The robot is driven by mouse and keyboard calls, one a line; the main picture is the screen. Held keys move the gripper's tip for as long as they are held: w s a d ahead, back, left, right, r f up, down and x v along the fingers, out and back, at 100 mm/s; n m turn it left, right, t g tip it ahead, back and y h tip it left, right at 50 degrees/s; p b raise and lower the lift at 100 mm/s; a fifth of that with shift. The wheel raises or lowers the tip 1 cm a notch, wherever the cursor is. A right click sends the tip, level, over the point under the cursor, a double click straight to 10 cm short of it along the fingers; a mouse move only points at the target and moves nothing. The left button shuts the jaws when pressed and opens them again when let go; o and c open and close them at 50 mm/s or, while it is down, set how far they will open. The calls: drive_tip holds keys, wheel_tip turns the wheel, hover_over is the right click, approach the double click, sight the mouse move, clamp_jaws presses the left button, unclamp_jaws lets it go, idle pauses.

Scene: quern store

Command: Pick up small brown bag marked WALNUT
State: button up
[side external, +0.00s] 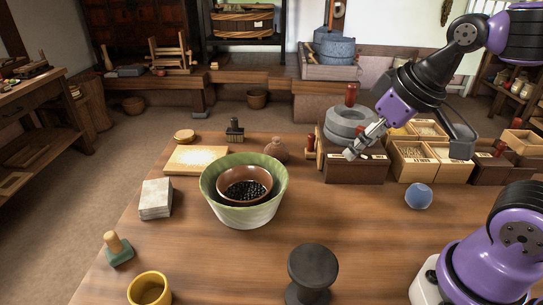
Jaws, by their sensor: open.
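A small rounded brown object (276,150) with a narrow top stands on the table behind the green bowl; it may be the bag, but no WALNUT lettering can be read. My gripper (350,154) is open, with nothing seen between its fingers. It is to the right of the brown object, apart from it, in front of the grey stone quern and the wooden boxes. How high it is above the table is hard to tell.
A green bowl (215,198) holds a brown bowl of dark beans. A grey quern (347,122), wooden bins (412,167) and a blue ball (418,196) are at right. A dark spool (311,268) stands in front. The table's middle right is clear.

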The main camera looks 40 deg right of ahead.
drive_tip(key=w+d+r, duration=0.1)
drive_tip(key=w+r, duration=0.1)
drive_tip(key=w, duration=0.5)
drive_tip(key=n+g+y, duration=0.1)
drive_tip(key=n, duration=0.2)
approach(278, 139)
drive_tip(key=x, duration=0.3)
drive_tip(key=shift+d+f, duration=0.1)
drive_tip(key=shift+x, duration=2.75)
clamp_jaws()
